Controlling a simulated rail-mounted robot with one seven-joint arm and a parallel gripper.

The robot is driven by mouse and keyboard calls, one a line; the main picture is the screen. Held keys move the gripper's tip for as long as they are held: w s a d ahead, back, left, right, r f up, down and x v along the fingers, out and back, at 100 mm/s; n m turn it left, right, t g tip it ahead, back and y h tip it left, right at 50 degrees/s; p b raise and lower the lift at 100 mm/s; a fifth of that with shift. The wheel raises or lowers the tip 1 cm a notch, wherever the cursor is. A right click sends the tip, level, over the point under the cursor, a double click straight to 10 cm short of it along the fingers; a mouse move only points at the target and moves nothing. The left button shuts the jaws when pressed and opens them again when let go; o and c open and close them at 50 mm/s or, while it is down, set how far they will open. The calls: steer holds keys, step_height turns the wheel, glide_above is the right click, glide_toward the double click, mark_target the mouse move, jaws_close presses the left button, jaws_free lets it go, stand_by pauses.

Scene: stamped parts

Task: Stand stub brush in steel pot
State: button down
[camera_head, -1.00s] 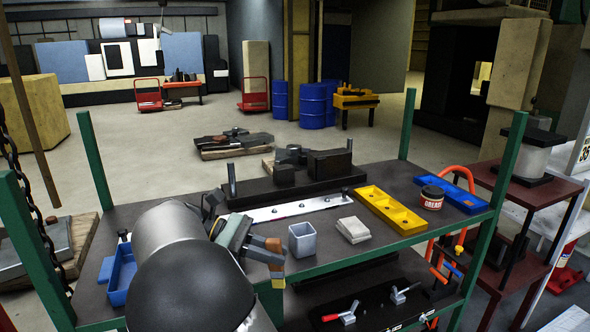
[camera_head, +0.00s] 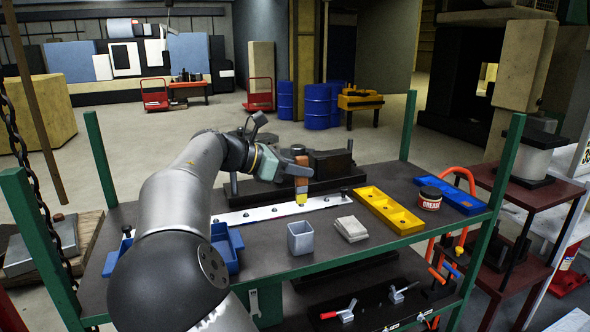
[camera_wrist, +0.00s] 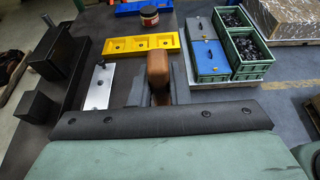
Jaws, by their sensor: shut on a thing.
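The stub brush (camera_head: 302,186) has a brown-orange body and a yellow lower end. My gripper (camera_head: 298,164) is shut on its upper part and holds it roughly upright, yellow end down. In the wrist view the brush's brown top (camera_wrist: 158,68) shows between the fingers (camera_wrist: 158,92). The steel pot (camera_head: 301,239) is a small grey square open cup, upright near the front edge of the dark tabletop. In the head view the brush appears above the pot in the picture, apart from it; its exact height is unclear. The pot does not show in the wrist view.
White pads (camera_head: 351,229) lie right of the pot. A yellow tray (camera_head: 388,210), grease tin (camera_head: 430,198) and blue tray (camera_head: 455,200) stand farther right. A metal strip (camera_head: 270,214) and black block fixture (camera_head: 330,166) are behind. A blue bin (camera_head: 228,248) is left. Green posts rise at the corners.

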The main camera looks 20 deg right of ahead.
steer(key=shift+f+b, duration=2.45)
steer(key=shift+f, duration=3.7)
steer(key=c, duration=1.3)
jaws_free()
steer(key=shift+a, duration=0.1)
steer(key=b+v, duration=0.1)
steer(key=v, duration=1.6)
steer(key=shift+a, duration=0.2)
steer(key=shift+r, duration=0.1)
